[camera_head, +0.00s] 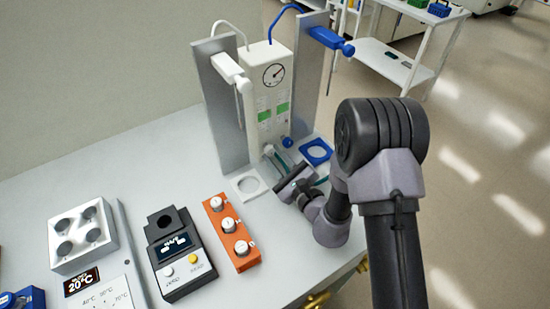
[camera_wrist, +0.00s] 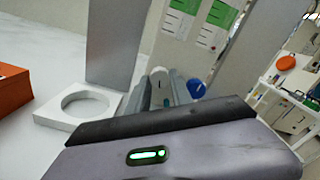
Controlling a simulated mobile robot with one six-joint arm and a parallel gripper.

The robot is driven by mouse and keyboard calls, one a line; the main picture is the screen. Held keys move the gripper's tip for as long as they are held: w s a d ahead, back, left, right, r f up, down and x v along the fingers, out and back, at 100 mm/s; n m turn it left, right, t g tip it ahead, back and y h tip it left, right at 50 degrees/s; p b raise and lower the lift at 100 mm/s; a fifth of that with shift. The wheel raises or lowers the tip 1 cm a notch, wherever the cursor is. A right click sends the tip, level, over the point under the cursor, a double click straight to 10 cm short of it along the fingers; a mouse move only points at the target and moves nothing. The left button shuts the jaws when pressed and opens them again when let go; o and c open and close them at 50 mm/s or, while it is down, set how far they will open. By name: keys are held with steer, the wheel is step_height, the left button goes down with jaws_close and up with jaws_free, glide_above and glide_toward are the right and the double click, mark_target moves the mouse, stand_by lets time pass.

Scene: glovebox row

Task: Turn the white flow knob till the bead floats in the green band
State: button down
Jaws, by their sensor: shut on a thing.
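The white flow knob (camera_wrist: 158,73) sits low on the front of the white flowmeter panel (camera_head: 257,60), between the fingertips of my gripper (camera_wrist: 161,90) in the wrist view. My gripper (camera_head: 273,158) is shut on this knob; in the head view the fingers mostly hide it. Beside it to the right is a blue knob (camera_wrist: 196,88), clear of the fingers. Above the knobs are two scales, each with a green band; the left band (camera_head: 264,115) is above the white knob and the right band (camera_head: 283,107) above the blue. I cannot make out a bead in either scale.
Grey upright plates (camera_head: 221,110) flank the panel, carrying a white arm (camera_head: 229,68) and a blue arm (camera_head: 328,38). A white ring holder (camera_head: 236,187) and a blue ring holder (camera_head: 315,145) lie close by. An orange block (camera_head: 231,232) with several knobs stands in front.

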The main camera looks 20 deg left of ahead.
stand_by(0.4)
steer(key=c, duration=1.1)
jaws_free()
steer(key=shift+c, duration=0.2)
steer(key=v, duration=0.7)
steer(key=shift+s+d, duration=0.2)
